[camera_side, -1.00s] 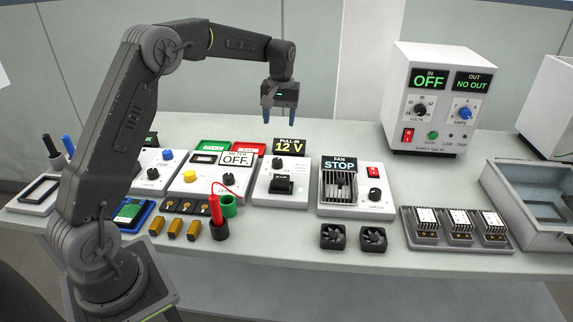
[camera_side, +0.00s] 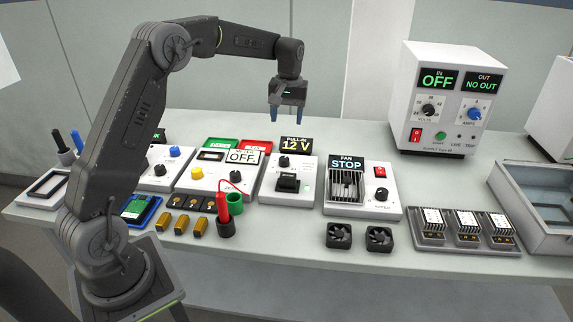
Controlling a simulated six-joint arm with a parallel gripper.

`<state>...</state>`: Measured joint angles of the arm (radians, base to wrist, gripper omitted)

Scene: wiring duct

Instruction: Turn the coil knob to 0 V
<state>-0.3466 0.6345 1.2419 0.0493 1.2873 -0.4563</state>
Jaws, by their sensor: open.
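The coil knob appears to be the small black knob (camera_side: 284,161) on top of the white coil tester box (camera_side: 273,188), whose display (camera_side: 296,147) reads PULL-IN 12 V. A black socket or relay part (camera_side: 287,183) sits in front of the knob on the same box. The knob's pointer is too small to read. My gripper (camera_side: 286,116) is open and empty, pointing down. In the picture it is above the display and knob, clear of both. Its exact distance in depth cannot be told.
The fan box (camera_side: 385,208) reading STOP stands right of the coil box, and a meter box (camera_side: 228,188) reading OFF stands left. Two small fans (camera_side: 339,236) lie in front. A power supply (camera_side: 450,98) stands at the back right.

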